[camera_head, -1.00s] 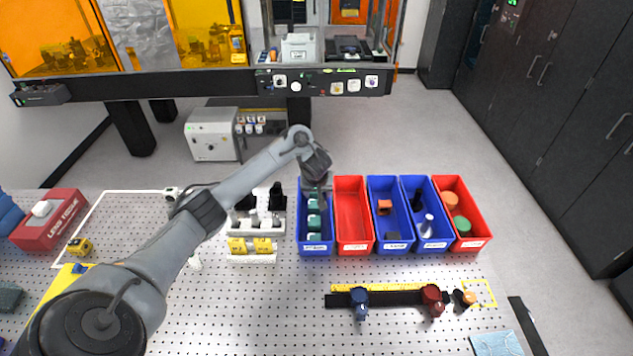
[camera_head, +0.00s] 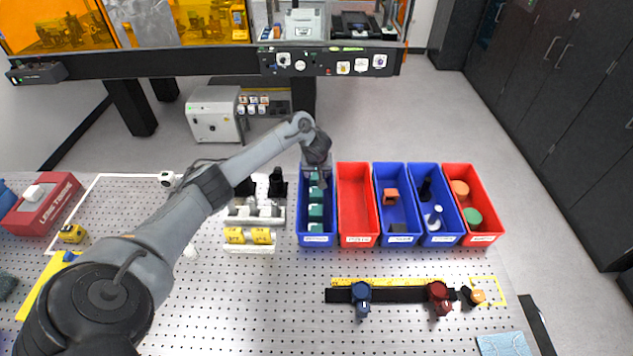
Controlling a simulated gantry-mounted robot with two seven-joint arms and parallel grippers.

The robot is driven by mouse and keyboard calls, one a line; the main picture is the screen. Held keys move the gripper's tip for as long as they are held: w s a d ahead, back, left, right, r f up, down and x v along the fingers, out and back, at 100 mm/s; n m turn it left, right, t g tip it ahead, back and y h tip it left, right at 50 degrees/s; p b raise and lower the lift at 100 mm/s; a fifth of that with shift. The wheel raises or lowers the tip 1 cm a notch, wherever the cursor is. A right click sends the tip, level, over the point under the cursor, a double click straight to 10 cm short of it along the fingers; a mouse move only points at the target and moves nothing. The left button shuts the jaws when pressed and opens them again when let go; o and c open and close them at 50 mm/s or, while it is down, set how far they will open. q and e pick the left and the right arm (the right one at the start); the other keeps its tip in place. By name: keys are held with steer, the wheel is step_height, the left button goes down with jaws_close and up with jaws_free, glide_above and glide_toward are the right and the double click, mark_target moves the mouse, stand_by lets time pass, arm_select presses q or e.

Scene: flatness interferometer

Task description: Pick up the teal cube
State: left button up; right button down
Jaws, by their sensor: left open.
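My left gripper (camera_head: 317,182) is open and points down over the far part of that bin, at the far end of the row. Its fingers partly cover the farthest cube, and I cannot tell whether they touch it. My right gripper is not in view.
A red bin (camera_head: 357,205) that looks empty stands right beside the blue bin, with more blue and red bins further right. Yellow blocks (camera_head: 250,236) on a white holder stand to the left.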

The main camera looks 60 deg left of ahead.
mark_target(316, 176)
arm_select(q)
steer(key=b+x, duration=0.1)
steer(key=x, duration=0.3)
steer(key=shift+f, duration=0.1)
steer(key=c, duration=0.9)
